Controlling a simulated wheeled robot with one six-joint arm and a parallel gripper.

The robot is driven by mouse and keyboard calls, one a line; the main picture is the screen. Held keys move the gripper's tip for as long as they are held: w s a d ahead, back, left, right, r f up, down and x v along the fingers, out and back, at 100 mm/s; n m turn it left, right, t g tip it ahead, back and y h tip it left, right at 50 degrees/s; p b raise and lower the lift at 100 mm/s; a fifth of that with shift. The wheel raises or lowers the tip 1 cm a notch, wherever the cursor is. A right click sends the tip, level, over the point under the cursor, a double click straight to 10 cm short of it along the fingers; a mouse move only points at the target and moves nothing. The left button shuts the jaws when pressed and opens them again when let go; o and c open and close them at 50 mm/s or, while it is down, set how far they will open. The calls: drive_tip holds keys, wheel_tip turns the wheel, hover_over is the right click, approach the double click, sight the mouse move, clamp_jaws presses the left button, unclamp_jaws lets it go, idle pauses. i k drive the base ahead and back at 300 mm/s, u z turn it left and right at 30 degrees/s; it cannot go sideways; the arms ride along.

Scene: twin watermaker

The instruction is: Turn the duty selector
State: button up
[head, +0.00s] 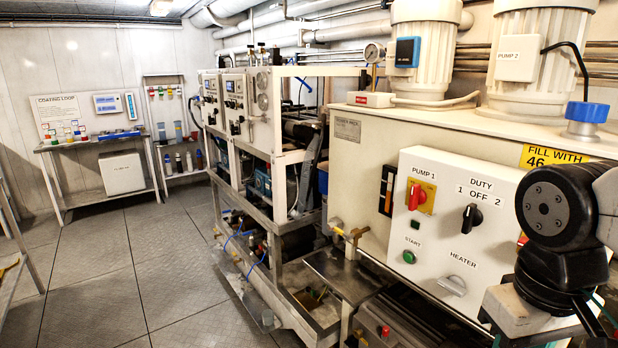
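The duty selector (472,218) is a black rotary knob on the white control panel (440,245) at the right of the head view. The labels 1, OFF and 2 stand above it under the word DUTY. Its handle looks roughly upright, toward OFF, but it is too small to be sure. Part of my arm (545,212), black joints and a pale link, shows at the right edge, in front of the panel's right side. My gripper's fingers do not show. Nothing is seen touching the selector.
The same panel has a red PUMP 1 switch (413,196) on a yellow plate, a green START button (409,257) and a grey HEATER knob (453,286). Open floor (150,270) lies at the left.

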sight(473, 216)
drive_tip(key=u, duration=1.15)
drive_tip(key=k, duration=0.4)
drive_tip(key=z, duration=0.6)
